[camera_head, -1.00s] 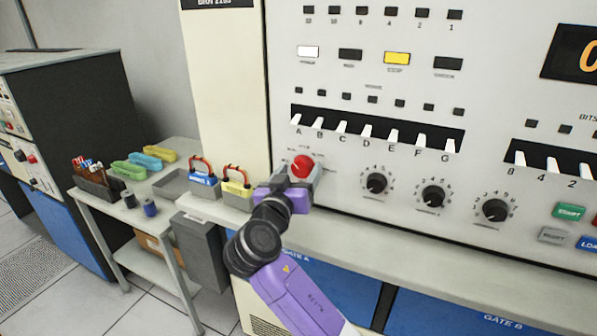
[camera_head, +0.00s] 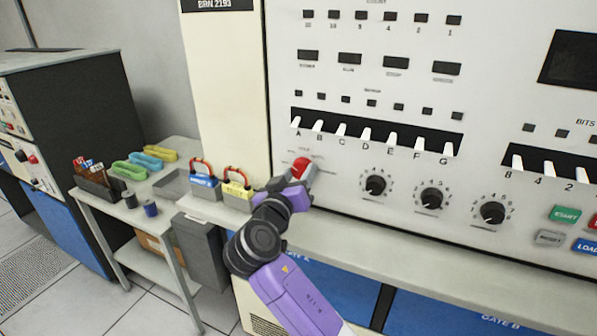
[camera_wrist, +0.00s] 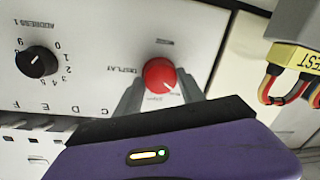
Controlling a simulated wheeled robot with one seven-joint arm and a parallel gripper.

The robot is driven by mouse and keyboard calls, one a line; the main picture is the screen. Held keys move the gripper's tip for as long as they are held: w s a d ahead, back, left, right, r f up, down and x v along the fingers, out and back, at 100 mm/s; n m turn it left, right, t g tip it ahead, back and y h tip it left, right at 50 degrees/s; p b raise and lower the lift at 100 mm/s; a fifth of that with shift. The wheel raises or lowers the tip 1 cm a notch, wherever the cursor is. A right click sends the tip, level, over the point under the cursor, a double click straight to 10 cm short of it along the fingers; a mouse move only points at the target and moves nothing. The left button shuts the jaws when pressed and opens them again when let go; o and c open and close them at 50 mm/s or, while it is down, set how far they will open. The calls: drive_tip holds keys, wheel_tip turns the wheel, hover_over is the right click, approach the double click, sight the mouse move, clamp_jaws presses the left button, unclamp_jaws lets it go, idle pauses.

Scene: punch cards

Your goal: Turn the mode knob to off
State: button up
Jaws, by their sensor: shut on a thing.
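The red mode knob (camera_head: 300,165) is on the lower left of the cream console panel (camera_head: 470,115). In the wrist view the round red knob (camera_wrist: 159,74) shows a small pale pointer mark at its lower right edge. My gripper (camera_wrist: 161,88) has one grey finger on each side of the knob and is shut on it. In the head view my gripper (camera_head: 301,172) comes at the knob from below, and its fingers hide part of the knob and its printed labels. The labels are too small to read surely.
Black dials (camera_head: 375,186) sit right of the knob, with a row of white toggle switches (camera_head: 366,133) above. Yellow (camera_head: 237,190) and blue (camera_head: 203,181) tagged blocks with red handles stand close left of my gripper. A ledge (camera_head: 420,250) runs below the panel.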

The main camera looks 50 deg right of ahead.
drive_tip(key=n+p, duration=0.1)
drive_tip(key=n, duration=0.1)
drive_tip(key=n+p, duration=0.1)
drive_tip(key=n, duration=0.1)
drive_tip(key=shift+w+a+r+y+p, duration=0.1)
drive_tip(key=shift+r+y+p, duration=0.1)
drive_tip(key=shift+y+p, duration=0.15)
drive_tip(key=shift+f+n+g+p, duration=0.15)
drive_tip(key=shift+n+g+p, duration=0.15)
drive_tip(key=shift+n+p, duration=0.75)
drive_tip(key=shift+n, duration=0.25)
drive_tip(key=o, duration=1.4)
drive_tip(key=shift+c, duration=0.2)
drive_tip(key=b+v, duration=0.2)
drive_tip(key=v, duration=0.5)
drive_tip(key=shift+a, duration=0.35)
